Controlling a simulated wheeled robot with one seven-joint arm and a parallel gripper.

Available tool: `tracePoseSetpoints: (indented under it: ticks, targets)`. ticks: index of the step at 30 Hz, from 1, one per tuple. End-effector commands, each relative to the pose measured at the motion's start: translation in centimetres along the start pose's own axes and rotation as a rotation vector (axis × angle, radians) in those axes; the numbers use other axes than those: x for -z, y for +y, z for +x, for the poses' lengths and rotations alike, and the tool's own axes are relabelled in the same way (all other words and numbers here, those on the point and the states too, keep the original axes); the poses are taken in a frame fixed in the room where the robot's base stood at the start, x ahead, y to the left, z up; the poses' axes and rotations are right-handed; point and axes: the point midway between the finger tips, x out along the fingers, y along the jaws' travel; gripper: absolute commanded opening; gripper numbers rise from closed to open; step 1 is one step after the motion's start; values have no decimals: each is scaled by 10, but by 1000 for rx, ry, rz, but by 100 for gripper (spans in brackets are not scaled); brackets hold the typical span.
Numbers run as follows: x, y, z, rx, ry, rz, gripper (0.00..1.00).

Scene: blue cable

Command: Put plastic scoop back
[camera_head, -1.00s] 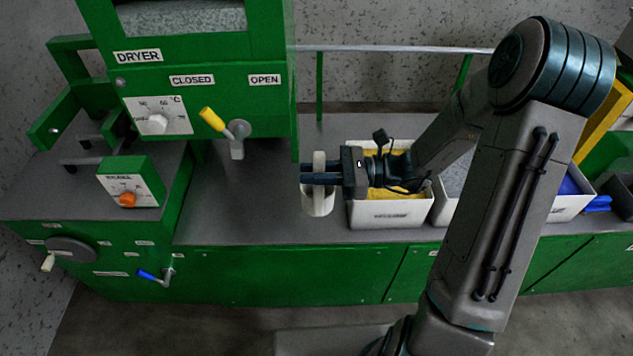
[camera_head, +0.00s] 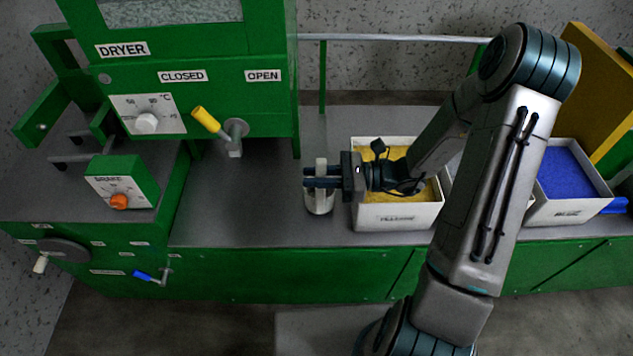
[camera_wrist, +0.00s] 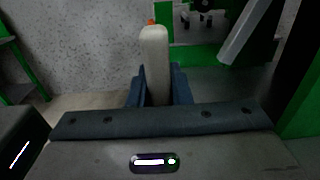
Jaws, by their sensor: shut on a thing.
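The white plastic scoop (camera_head: 319,202) is in my gripper (camera_head: 309,177), with its upright handle between the fingers and its cup below them. It is over the grey counter, just left of the white bin of yellow granules. I cannot tell whether the cup touches the counter. In the wrist view, the pale scoop handle (camera_wrist: 154,55) stands up between my fingers (camera_wrist: 160,88), which are shut on it. The cup is hidden there.
The white bin with yellow granules (camera_head: 398,217) is right beside my gripper. A blue-filled white bin (camera_head: 567,208) stands farther right, and my arm hides most of another between them. The green dryer (camera_head: 190,50) with its yellow-handled lever (camera_head: 206,119) is to the left. Counter (camera_head: 245,215) left of the scoop is clear.

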Motion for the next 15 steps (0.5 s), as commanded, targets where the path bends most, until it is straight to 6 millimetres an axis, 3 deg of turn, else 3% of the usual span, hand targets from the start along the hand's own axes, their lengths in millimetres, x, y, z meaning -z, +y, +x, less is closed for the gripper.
tracePoseSetpoints:
  ticks: [4,15]
  targets:
    - [17,0,1,-1,-2,1,0]
    - [21,0,1,-2,-1,-1,0]
